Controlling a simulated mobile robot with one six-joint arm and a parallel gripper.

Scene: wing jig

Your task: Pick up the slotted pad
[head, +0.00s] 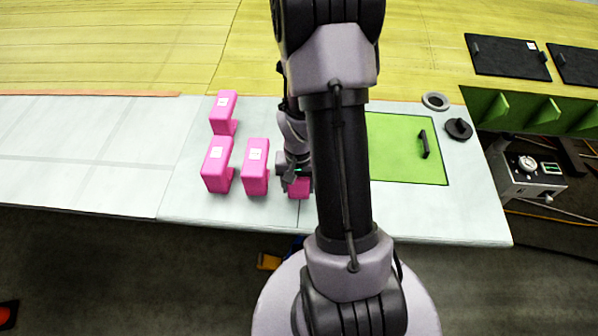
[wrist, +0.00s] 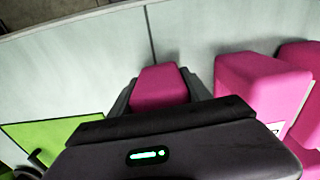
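Several pink blocks with white labels stand on the pale wing-jig table; no piece shows an obvious slot, so I cannot be sure which is the slotted pad. One pink block (head: 299,188) is at my gripper (wrist: 160,95), partly hidden by it in the head view. In the wrist view this pink block (wrist: 160,86) lies between my two dark fingers, one close along each side. I cannot tell whether the fingers press on it. It appears at table level.
Three other pink blocks (head: 255,167), (head: 217,165), (head: 223,113) stand to the left of my gripper. A green panel (head: 395,150) with a black handle (head: 424,144) lies to the right. The table's left part is clear.

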